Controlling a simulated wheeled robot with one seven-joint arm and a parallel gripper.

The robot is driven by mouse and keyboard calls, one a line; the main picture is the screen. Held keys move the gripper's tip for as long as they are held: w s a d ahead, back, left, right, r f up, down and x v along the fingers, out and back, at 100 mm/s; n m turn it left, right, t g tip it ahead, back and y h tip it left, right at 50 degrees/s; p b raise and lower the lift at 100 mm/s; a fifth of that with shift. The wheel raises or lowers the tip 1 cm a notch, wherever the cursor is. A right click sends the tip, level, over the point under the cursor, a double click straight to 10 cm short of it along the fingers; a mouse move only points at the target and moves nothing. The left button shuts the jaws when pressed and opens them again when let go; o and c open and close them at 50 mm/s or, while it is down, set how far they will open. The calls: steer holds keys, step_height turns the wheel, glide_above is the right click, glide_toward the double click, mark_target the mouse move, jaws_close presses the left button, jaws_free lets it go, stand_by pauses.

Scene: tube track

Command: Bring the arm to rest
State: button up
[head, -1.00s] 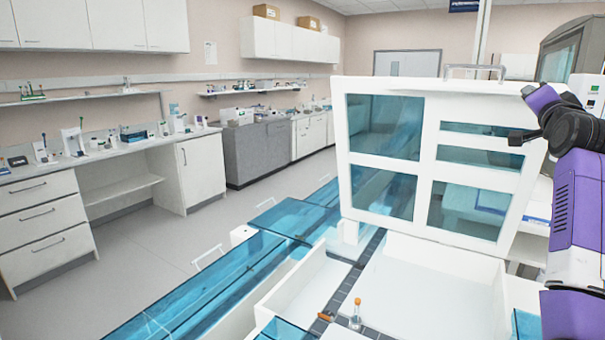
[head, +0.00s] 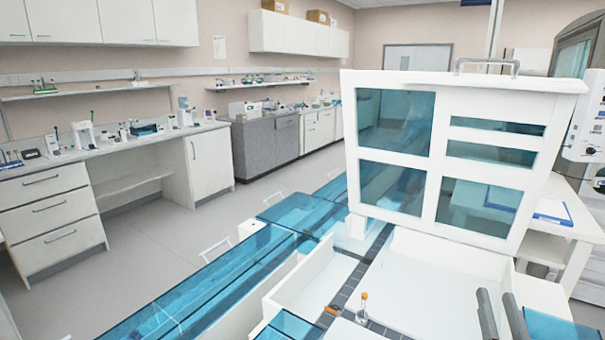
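My gripper (head: 502,312) shows at the bottom right as two dark grey fingers pointing up. They stand apart with a clear gap and nothing visible between them, over the right part of the white track housing. The rest of my arm is out of view. A small clear tube with an orange cap (head: 362,308) stands upright by the dark track (head: 341,279), well to the left of my gripper.
The raised white cover with blue windows (head: 437,190) stands behind the housing. Blue covers (head: 290,211) run along the track at left. A white table (head: 572,215) is at right. The floor (head: 165,240) at left is clear.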

steer(key=s+a+f+n+g+y, duration=0.1)
steer(key=s+a+f, duration=0.3)
steer(key=s, duration=0.9)
steer(key=s+a+f+n+g+y, duration=0.2)
steer(key=s+a, duration=0.4)
steer(key=s, duration=0.7)
steer(key=s+a+f+n+g+y, duration=0.1)
steer(key=s+a+f, duration=0.4)
steer(key=s, duration=0.8)
steer(key=shift+a+f+g+y, duration=0.15)
steer(key=shift+f+g+y, duration=0.35)
steer(key=shift+g+y, duration=0.35)
